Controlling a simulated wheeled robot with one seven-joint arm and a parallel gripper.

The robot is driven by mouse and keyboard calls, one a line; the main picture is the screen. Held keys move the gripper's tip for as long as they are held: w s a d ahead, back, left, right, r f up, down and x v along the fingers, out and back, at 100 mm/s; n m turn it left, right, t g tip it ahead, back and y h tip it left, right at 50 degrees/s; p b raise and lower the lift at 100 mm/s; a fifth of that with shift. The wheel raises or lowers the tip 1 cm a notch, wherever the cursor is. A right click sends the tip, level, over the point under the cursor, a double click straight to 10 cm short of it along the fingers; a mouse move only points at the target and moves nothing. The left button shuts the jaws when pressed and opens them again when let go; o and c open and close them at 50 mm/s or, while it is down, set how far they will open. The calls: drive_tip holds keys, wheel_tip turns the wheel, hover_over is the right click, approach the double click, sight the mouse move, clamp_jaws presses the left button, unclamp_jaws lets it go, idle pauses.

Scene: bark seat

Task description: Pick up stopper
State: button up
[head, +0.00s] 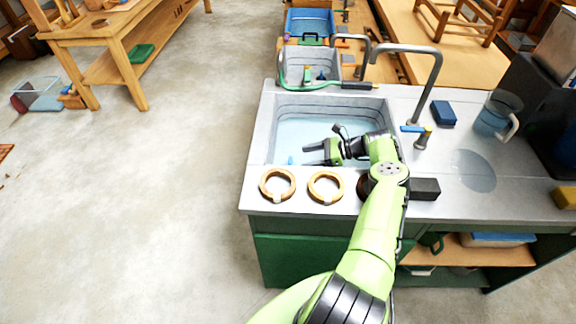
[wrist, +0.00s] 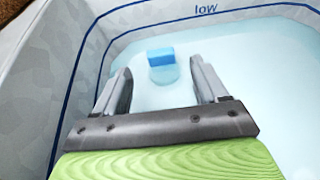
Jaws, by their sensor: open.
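The likely stopper (wrist: 160,57) is a small bright blue block with a pale rounded patch just below it, seen in the wrist view in the sink's pale water. In the head view a small blue spot (head: 291,160) shows near the sink's front left, just left of my gripper (head: 309,153). My gripper also shows in the wrist view (wrist: 160,68), its two fingers apart and nothing between them. The block lies ahead, between the lines of the fingers. I cannot tell its exact depth in the water.
The sink basin (head: 283,107) has steep walls around my gripper. Two wooden rings (head: 277,198) (head: 325,201) lie on the front counter edge. A tall faucet (head: 438,75), a blue sponge (head: 443,113), a clear jug (head: 492,120) and a dark block (head: 425,189) stand right of the basin.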

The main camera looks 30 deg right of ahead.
drive_tip(key=x, duration=0.4)
drive_tip(key=shift+a+f, duration=0.1)
drive_tip(key=c, duration=1.2)
